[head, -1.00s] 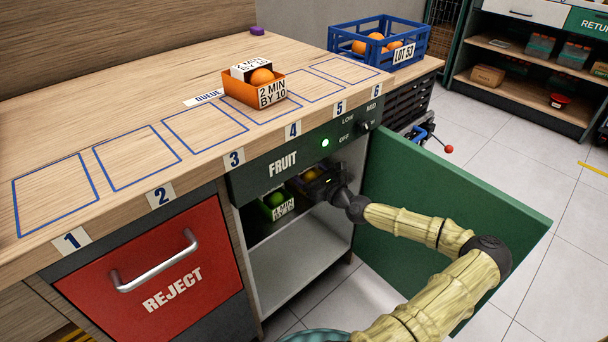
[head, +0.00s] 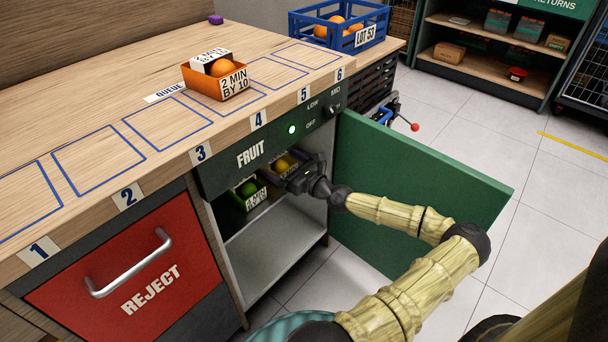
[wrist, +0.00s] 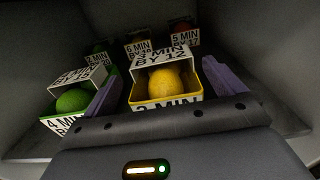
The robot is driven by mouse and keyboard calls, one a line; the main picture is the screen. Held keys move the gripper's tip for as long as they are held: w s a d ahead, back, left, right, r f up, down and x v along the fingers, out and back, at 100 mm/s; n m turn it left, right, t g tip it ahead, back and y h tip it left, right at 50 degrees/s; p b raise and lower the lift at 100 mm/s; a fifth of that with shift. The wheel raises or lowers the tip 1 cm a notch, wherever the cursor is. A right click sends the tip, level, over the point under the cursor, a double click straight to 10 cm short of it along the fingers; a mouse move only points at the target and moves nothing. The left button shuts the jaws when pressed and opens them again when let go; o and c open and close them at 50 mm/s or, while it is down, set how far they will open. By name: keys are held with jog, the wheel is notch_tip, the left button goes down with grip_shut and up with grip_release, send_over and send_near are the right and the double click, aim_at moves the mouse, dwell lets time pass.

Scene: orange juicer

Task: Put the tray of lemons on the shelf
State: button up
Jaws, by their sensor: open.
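The tray of lemons (wrist: 165,103) is yellow with white printed labels and a yellow lemon showing in it. It is inside the open fruit cabinet below the counter, and shows partly in the head view (head: 283,165). My gripper (head: 290,172) reaches in at the cabinet opening. In the wrist view its two purple finger pads (wrist: 162,88) stand apart, one on each side of the yellow tray. I cannot tell whether either pad touches it. The cabinet's upper shelf (head: 258,213) holds the trays; the lower space is empty.
A green tray (wrist: 68,120) with green fruit stands close left of the lemon tray. Several other trays stand behind. The green door (head: 420,190) is open on the right. On the counter are an orange tray (head: 203,88) and a blue crate (head: 340,42); marked squares there are bare.

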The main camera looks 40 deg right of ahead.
aim_at(289, 167)
jog(key=s, duration=0.3)
jog(key=shift+d, duration=0.2)
jog(key=shift+s+d+f+b, duration=0.2)
jog(key=shift+s+b, duration=0.1)
jog(key=shift+b, duration=0.3)
jog(key=s+b, duration=0.2)
jog(key=shift+s+b, duration=0.1)
jog(key=shift+b, duration=0.3)
jog(key=shift+s+r+p, duration=0.25)
jog(key=shift+p, duration=0.3)
jog(key=shift+s+p, duration=0.75)
jog(key=shift+s, duration=0.4)
jog(key=shift+s, duration=0.1)
